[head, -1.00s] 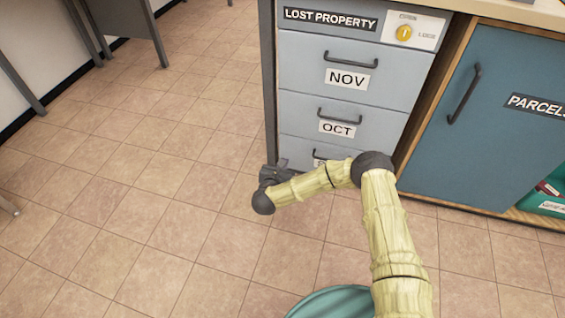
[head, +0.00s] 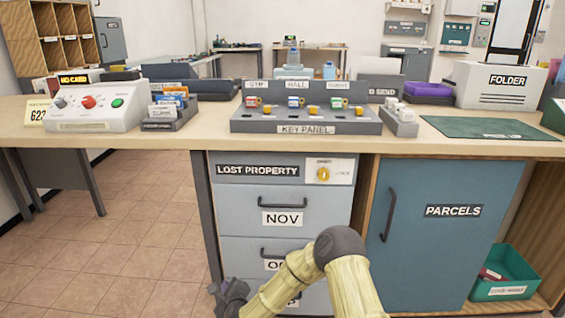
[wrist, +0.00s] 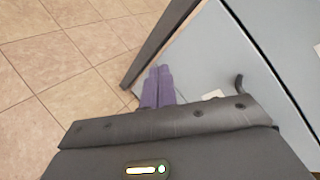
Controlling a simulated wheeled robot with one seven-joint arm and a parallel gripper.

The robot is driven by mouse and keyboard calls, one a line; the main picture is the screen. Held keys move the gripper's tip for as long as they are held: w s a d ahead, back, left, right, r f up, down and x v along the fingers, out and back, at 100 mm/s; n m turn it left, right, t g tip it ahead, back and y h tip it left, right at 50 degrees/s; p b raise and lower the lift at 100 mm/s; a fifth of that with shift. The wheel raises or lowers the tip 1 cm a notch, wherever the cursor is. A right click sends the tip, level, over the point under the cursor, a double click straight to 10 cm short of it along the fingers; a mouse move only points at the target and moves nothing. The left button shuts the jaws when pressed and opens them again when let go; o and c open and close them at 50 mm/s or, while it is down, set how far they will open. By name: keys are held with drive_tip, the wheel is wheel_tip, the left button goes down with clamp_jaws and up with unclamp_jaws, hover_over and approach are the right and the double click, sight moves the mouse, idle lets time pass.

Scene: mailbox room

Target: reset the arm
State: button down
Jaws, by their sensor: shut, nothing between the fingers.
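My arm (head: 349,285) reaches in from the bottom of the head view, bent at a dark elbow joint, in front of the lost property drawers. My gripper (head: 228,292) is low, at the lower left edge of the drawer unit, and partly cut off by the picture's bottom.
The drawer unit (head: 284,190) and the blue parcels door (head: 449,230) stand close to the arm. Above is a counter (head: 205,143) with a key panel (head: 305,119), a button box (head: 91,107) and a green mat (head: 490,127). Open tiled floor (head: 120,240) lies to the left.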

drive_tip(key=s+d+r+n+g+h+p, duration=0.1)
drive_tip(key=s+d+r+n+g+p, duration=0.25)
drive_tip(key=d+r+n, duration=0.5)
drive_tip(key=s+d+r+n+g+h+p, duration=0.1)
drive_tip(key=s+d+r+n+g+p, duration=0.1)
drive_tip(key=s+d+r+n, duration=0.45)
drive_tip(key=s+d+r+n+g+h+p, duration=0.2)
drive_tip(key=s+d+r+n+p, duration=0.1)
drive_tip(key=s+d+r, duration=0.45)
drive_tip(key=s+d+r+n+g+h+p, duration=0.2)
drive_tip(key=s+d+r+n, duration=0.2)
drive_tip(key=s+d, duration=0.5)
wheel_tip(320, 180, up, 37)
drive_tip(key=w+p, duration=0.1)
drive_tip(key=p, duration=3.6)
drive_tip(key=shift+d+r+p, duration=0.2)
drive_tip(key=shift+d+p, duration=0.1)
drive_tip(key=shift+d, duration=0.15)
drive_tip(key=shift+d, duration=0.1)
